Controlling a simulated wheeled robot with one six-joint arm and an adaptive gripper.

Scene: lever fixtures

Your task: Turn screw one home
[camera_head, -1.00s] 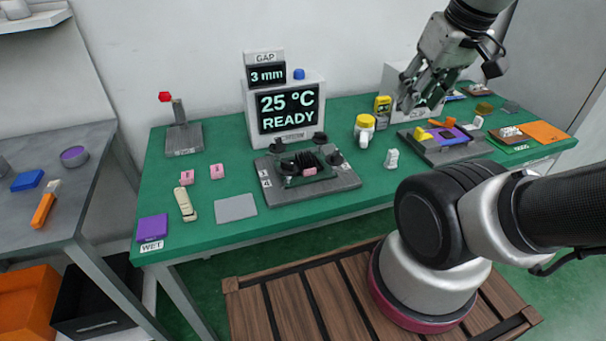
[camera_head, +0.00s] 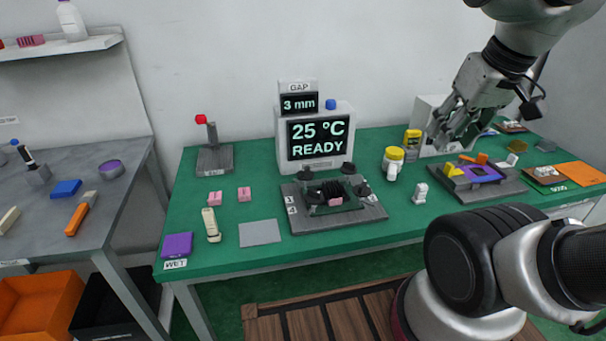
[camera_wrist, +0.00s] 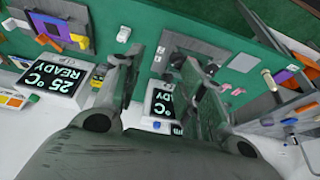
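A grey fixture plate (camera_head: 298,222) lies in the middle of the green table, with black knob-headed screws at the corners of a dark clamp frame (camera_head: 334,196). The labels 3 and 4 show at its left edge; no label for screw one is readable. A pink block (camera_head: 335,201) sits at the front of the frame. My gripper (camera_head: 440,138) is in the air at the right, above the back of the table and apart from the fixture. In the wrist view its two fingers (camera_wrist: 172,68) are spread with nothing between them. The fixture is partly hidden there by a finger.
A display box (camera_head: 318,165) reads 25 °C READY, with a GAP display (camera_head: 298,103) of 3 mm on top. A yellow-topped bottle (camera_head: 393,160) and a small white piece (camera_head: 420,194) stand right of the fixture. A lever stand (camera_head: 214,158) is at the left.

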